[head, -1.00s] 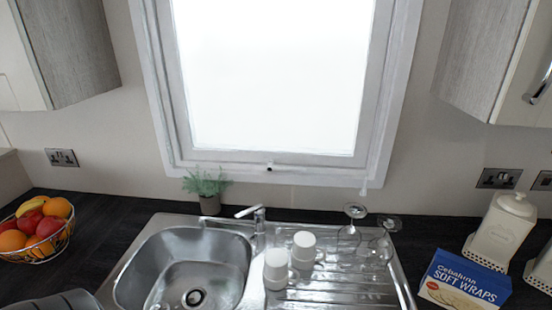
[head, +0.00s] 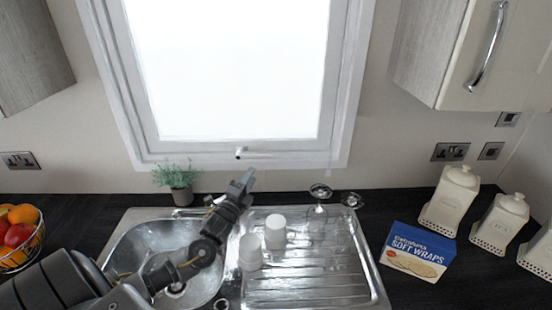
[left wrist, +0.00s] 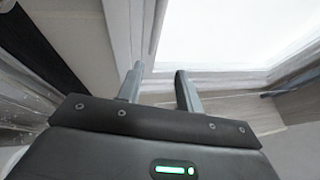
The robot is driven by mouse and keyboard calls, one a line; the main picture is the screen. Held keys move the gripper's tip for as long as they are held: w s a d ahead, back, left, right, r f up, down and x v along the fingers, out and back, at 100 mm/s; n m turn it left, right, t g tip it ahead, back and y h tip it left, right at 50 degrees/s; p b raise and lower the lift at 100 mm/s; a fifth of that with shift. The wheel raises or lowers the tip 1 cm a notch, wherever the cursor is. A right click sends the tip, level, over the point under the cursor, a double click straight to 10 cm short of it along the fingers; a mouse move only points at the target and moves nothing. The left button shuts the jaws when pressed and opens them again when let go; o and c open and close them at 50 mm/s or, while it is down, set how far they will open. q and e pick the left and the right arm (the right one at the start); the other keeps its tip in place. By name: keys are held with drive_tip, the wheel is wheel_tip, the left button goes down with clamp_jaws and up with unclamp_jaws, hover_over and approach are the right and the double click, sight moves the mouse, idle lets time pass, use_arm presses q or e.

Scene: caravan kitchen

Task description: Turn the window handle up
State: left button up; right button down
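The window handle (head: 243,153) is a small light fitting at the middle of the window's bottom frame. A thin bar runs sideways from it to the right, close to the frame. My left gripper (head: 246,178) is raised over the sink, just below the handle in the head view and apart from it in the picture. In the left wrist view its two fingers (left wrist: 159,85) are spread with nothing between them. The pale window frame lies beyond them, and I cannot clearly make out the handle there. My right gripper is not in view.
The metal sink (head: 130,232) and ridged drainer (head: 330,280) lie below the window (head: 230,70). White cups (head: 275,229), glasses (head: 320,192) and a potted plant (head: 179,184) stand near my left arm. A wraps box (head: 415,250) and canisters (head: 452,200) are at the right.

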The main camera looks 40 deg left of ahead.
sight(261, 157)
use_arm(q)
drive_tip(key=shift+n+g+y, duration=0.4)
drive_tip(key=shift+n+y, duration=0.2)
drive_tip(key=shift+a+f+p+x, duration=0.15)
drive_tip(key=shift+p+x, duration=0.5)
drive_tip(key=shift+x, duration=1.35)
drive_tip(key=shift+a+f+p+x, duration=0.1)
drive_tip(key=shift+a+p+x, duration=0.35)
drive_tip(key=shift+x, duration=1.55)
drive_tip(key=shift+d+f+p+x, duration=0.1)
drive_tip(key=shift+p+x, duration=0.7)
drive_tip(key=shift+x, duration=1.2)
drive_tip(key=shift+s, duration=0.1)
drive_tip(key=shift+c, duration=0.4)
clamp_jaws()
